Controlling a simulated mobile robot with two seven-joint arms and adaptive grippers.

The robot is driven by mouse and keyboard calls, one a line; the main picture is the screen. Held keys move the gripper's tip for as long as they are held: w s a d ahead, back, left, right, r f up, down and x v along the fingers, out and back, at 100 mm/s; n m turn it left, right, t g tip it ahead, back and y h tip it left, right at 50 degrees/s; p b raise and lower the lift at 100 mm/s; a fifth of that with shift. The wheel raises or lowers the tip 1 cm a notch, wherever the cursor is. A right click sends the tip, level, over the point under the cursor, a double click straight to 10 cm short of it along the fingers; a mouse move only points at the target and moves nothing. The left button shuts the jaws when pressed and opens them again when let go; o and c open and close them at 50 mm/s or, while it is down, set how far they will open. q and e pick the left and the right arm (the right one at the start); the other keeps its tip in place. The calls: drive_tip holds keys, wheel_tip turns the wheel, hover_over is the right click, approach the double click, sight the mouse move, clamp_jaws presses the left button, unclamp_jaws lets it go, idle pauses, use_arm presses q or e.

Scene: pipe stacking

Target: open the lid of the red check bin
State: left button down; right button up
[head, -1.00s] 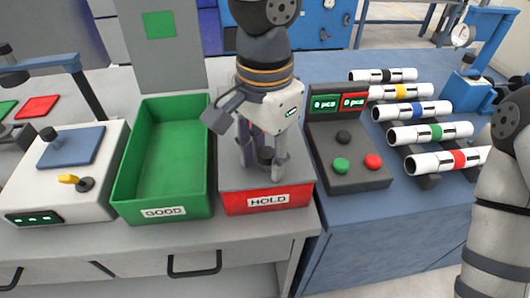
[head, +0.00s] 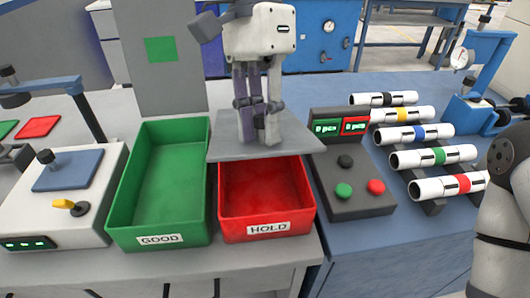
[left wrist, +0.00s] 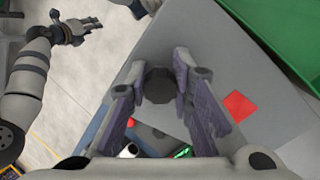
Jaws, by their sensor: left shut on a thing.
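The red check bin (head: 267,205), labelled HOLD, stands on the bench in the head view, its inside showing empty at the front. Its flat grey lid (head: 228,140) is raised above it and covers the back of the opening from this viewpoint. My left gripper (head: 258,128) is over the lid, shut on its dark knob. The knob (left wrist: 160,86) sits between both fingers in the left wrist view. My right gripper (left wrist: 82,30) is far from the bin in that view, small, with its fingers apart and empty.
The green GOOD bin (head: 160,185) stands close left of the red bin. A button console (head: 347,175) stands close right. Several banded white pipes (head: 425,157) lie on a rack farther right. A white device with a lever (head: 65,195) is at the left.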

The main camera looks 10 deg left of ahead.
use_arm(q)
drive_tip(key=w+a+r, duration=0.1)
drive_tip(key=w+r, duration=0.2)
drive_tip(key=r, duration=0.2)
drive_tip(key=shift+w+r, duration=0.2)
drive_tip(key=shift+w, duration=0.15)
use_arm(e)
drive_tip(key=shift+s+f, duration=0.45)
drive_tip(key=shift+s, duration=0.05)
use_arm(q)
drive_tip(key=shift+a, duration=0.1)
